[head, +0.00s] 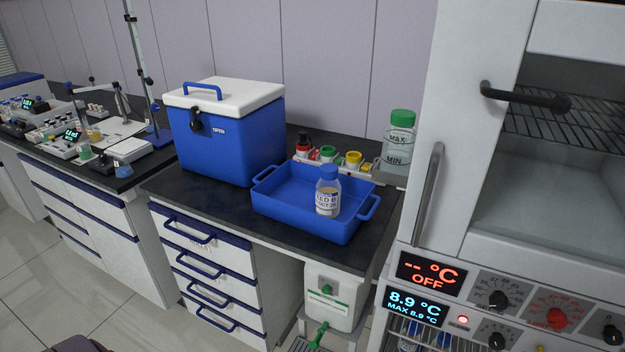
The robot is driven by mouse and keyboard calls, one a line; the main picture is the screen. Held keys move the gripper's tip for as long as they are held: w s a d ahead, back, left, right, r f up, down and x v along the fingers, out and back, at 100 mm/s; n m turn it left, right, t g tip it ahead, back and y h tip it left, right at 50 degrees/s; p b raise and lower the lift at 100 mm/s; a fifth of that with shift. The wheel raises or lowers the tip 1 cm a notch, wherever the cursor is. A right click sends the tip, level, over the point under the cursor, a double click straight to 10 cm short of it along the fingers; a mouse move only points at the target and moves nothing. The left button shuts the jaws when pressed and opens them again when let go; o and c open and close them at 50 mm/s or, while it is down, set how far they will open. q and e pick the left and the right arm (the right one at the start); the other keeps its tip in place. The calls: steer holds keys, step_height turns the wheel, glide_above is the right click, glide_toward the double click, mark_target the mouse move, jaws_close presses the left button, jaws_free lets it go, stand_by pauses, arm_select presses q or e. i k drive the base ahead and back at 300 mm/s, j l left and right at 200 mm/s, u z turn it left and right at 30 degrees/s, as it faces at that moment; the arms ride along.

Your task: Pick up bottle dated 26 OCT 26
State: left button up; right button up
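A small bottle with a blue cap (328,192) stands upright in the blue tray (290,212), towards its front right. It holds tan contents, and its label shows part of a date that seems to read OCT 26; the day number is not legible. More blue-topped bottles (408,342) show partly behind the wire front of the lower right cabinet, with their labels unreadable. Neither of my grippers can be made out in the head view.
A closed blue cooler box (228,140) with a white lid stands left of the tray. Behind the tray are small bottles with red, green and yellow caps (328,154) and a large green-capped bottle (399,140). A tall white cabinet (455,130) borders the bench on the right.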

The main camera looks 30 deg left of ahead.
mark_target(328, 188)
steer(key=u, duration=1)
steer(key=i+j+z, duration=0.1)
steer(key=j+z, duration=0.25)
steer(key=j, duration=0.15)
steer(key=i+j+z, duration=0.1)
steer(key=j+z, duration=0.2)
steer(key=j, duration=0.2)
steer(key=j+z, duration=0.35)
steer(key=j, duration=0.15)
